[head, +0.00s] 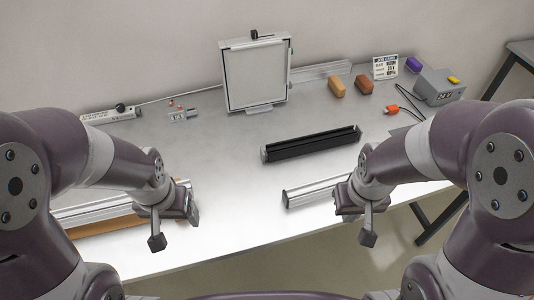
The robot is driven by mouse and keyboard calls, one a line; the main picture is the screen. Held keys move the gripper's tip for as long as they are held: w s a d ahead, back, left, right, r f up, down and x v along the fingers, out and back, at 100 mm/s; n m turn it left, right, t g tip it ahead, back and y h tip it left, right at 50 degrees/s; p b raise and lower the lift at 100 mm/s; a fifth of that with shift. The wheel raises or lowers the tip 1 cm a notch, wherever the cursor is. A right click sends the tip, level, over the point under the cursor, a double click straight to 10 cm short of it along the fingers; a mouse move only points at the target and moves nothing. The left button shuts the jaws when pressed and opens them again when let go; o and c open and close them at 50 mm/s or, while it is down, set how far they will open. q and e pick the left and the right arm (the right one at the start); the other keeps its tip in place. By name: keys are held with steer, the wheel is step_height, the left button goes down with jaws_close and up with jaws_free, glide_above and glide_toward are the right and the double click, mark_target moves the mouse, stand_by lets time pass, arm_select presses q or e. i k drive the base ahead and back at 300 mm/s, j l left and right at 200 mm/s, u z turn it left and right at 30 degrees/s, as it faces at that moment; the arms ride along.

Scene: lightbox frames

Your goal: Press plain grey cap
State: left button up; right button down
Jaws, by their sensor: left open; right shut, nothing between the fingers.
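No cap can be made out with certainty at this size. A small grey end piece (264,154) sits at the left end of a black rail (312,143) in the middle of the table; I cannot tell whether it is the plain grey cap. A silver rail (312,191) lies in front of it, its right end hidden by my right arm. My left gripper (175,226) is open and empty at the front left of the table. My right gripper (367,237) is shut and empty near the table's front edge, right of the silver rail.
A framed white panel (256,75) stands at the back. Orange (337,86) and brown (364,84) blocks, a job card (385,67), a purple piece (414,64) and a grey 24 V box (440,86) are back right. Silver and wooden strips (95,227) lie front left.

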mark_target(264, 155)
steer(key=i+l+u, duration=0.15)
steer(key=l, duration=0.2)
steer(key=i+l+u, duration=0.1)
steer(key=l, duration=0.3)
steer(key=i+l+u, duration=0.15)
steer(key=l, duration=0.25)
steer(key=l+u, duration=0.1)
steer(key=l, duration=0.3)
